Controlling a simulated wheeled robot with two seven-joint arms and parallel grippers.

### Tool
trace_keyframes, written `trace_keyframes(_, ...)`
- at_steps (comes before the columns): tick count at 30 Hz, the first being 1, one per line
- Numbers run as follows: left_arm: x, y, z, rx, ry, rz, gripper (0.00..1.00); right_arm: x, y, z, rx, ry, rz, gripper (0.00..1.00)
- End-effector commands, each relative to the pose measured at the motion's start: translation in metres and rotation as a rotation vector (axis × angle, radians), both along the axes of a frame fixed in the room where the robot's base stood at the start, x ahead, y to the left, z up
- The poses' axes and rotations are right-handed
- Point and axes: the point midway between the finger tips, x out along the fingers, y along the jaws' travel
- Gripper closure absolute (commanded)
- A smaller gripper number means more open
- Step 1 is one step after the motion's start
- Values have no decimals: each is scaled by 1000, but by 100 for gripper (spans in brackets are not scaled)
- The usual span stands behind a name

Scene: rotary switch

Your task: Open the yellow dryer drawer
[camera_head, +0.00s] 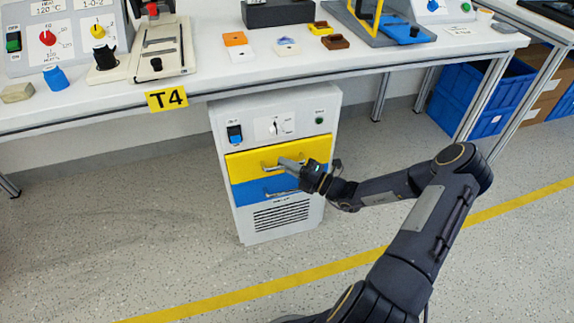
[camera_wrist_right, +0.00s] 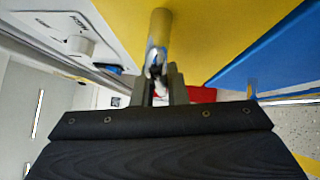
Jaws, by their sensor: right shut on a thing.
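The dryer (camera_head: 290,125) is a white cabinet under the table marked T4. Its yellow drawer (camera_head: 245,163) has a metal bar handle (camera_head: 270,168) and sits above a blue drawer (camera_head: 247,191). My right gripper (camera_head: 287,163) is at the yellow drawer's handle, shut on it, and hides part of it. In the right wrist view, the metal handle (camera_wrist_right: 159,38) runs into the fingers (camera_wrist_right: 160,85) against the yellow front (camera_wrist_right: 210,35). The drawer front looks about flush with the cabinet; a small gap cannot be told. My left gripper is not in view.
The white table (camera_head: 220,80) with switch panels and small coloured blocks stands above the dryer. Its legs and blue crates (camera_head: 485,95) are at the right. The floor (camera_head: 130,235) before the dryer is clear, with a yellow line (camera_head: 250,292).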

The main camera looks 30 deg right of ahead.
Motion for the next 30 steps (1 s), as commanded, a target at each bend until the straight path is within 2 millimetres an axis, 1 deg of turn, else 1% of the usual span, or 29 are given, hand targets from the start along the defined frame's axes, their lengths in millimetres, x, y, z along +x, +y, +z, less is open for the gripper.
trace_keyframes(5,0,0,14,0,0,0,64,-16,3,3,2,5,-1,100)
trace_keyframes(8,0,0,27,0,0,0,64,-35,8,5,4,8,-1,100)
trace_keyframes(11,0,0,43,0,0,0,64,-61,14,7,5,9,0,100)
trace_keyframes(12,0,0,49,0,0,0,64,-72,17,7,6,9,-1,100)
trace_keyframes(18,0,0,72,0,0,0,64,-132,32,5,6,7,-1,100)
trace_keyframes(24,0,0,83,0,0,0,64,-183,44,3,5,5,-2,100)
trace_keyframes(27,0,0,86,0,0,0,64,-201,48,2,4,3,-1,100)
trace_keyframes(30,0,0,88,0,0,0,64,-216,52,1,3,3,-2,100)
